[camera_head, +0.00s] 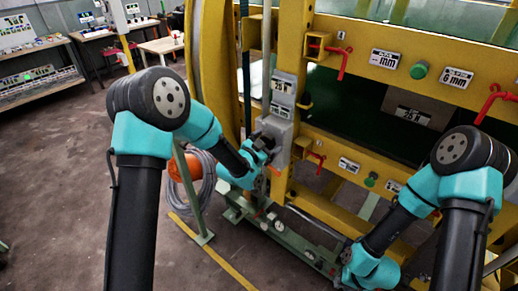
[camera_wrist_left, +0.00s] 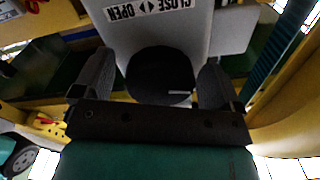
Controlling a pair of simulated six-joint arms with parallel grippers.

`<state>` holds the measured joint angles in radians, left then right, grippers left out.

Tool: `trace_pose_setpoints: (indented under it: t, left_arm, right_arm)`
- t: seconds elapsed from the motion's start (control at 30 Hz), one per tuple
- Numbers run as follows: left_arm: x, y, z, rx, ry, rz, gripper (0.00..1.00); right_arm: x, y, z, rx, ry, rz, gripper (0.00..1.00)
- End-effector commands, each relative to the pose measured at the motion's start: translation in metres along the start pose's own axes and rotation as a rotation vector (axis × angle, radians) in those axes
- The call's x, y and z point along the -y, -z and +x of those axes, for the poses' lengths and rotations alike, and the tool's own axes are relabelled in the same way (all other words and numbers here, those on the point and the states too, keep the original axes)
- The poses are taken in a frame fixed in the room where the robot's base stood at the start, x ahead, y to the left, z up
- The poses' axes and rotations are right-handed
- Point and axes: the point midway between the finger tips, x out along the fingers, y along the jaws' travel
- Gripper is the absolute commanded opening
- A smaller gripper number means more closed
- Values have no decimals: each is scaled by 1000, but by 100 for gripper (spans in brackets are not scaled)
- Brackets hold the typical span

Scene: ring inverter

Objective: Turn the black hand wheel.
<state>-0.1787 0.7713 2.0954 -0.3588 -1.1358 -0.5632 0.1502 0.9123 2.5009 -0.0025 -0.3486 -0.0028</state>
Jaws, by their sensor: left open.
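The black hand wheel (camera_wrist_left: 158,72) is a dark round knob on a grey box (camera_wrist_left: 190,28) with a "CLOSE OPEN" label, which reads upside down in the left wrist view. My left gripper (camera_wrist_left: 152,86) is open, with one finger on each side of the wheel. Whether the fingers touch it I cannot tell. In the head view my left gripper (camera_head: 264,148) is at the grey box (camera_head: 280,127) on the yellow frame, and the wheel is mostly hidden there. My right gripper (camera_head: 347,279) is low at the bottom right, its fingers unclear.
The yellow frame (camera_head: 352,111) carries red valve levers (camera_head: 343,62) and green buttons (camera_head: 419,70). A coiled grey hose (camera_head: 203,180) and a green post (camera_head: 190,195) stand beside my left arm. Open floor (camera_head: 50,170) lies to the left.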

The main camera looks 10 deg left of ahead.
Motion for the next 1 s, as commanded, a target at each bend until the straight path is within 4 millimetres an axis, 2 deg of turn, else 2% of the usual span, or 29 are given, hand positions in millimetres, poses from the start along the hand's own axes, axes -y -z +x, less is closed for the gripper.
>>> trace_pose_setpoints:
  t: [0.27, 0.8, 1.0]
  left_arm:
    - [0, 0, -27, 1, 0, 0, 91]
    - [1, 0, -130, 2, 1, -1, 91]
    - [0, 0, -161, 2, 0, -1, 91]
  right_arm:
    - [0, 0, 0, 0, 0, 0, 26]
    - [0, 0, 0, 0, 0, 0, 26]
    - [0, 0, 0, 0, 0, 0, 26]
